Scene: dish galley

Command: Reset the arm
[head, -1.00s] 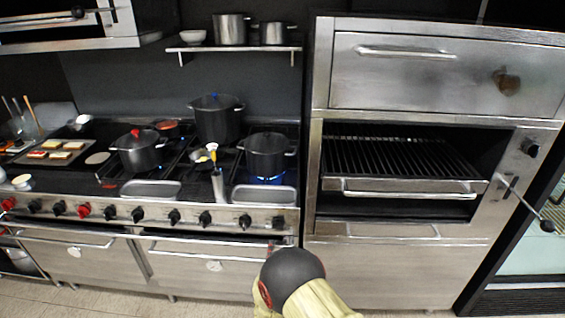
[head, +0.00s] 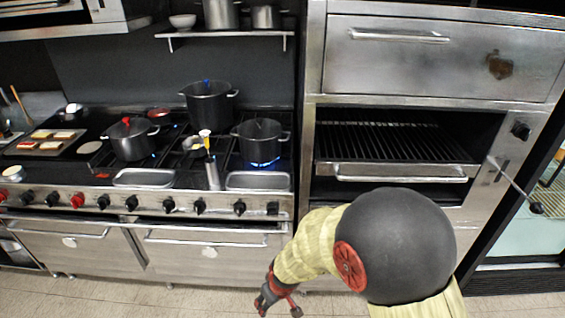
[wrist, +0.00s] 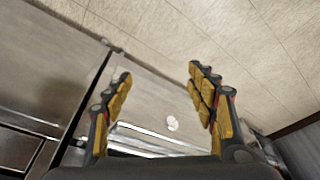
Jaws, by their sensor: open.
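My gripper (head: 277,303) hangs low in front of the stove's lower doors in the head view, at the end of my bent arm. In the wrist view my gripper (wrist: 160,90) has its two yellow-padded fingers spread wide apart, with nothing between them. Beyond the fingers the wrist view shows a steel door front (wrist: 150,98) and the tiled floor (wrist: 250,45). My arm's large dark joint covers part of the oven's lower front in the head view.
The stove (head: 150,200) carries a red-knobbed pot (head: 131,141), a tall pot (head: 208,104) and a pot over a blue flame (head: 260,140). A broiler with a pulled-out grate (head: 400,172) stands at the right, its lever (head: 515,187) sticking out. A shelf (head: 225,34) hangs above.

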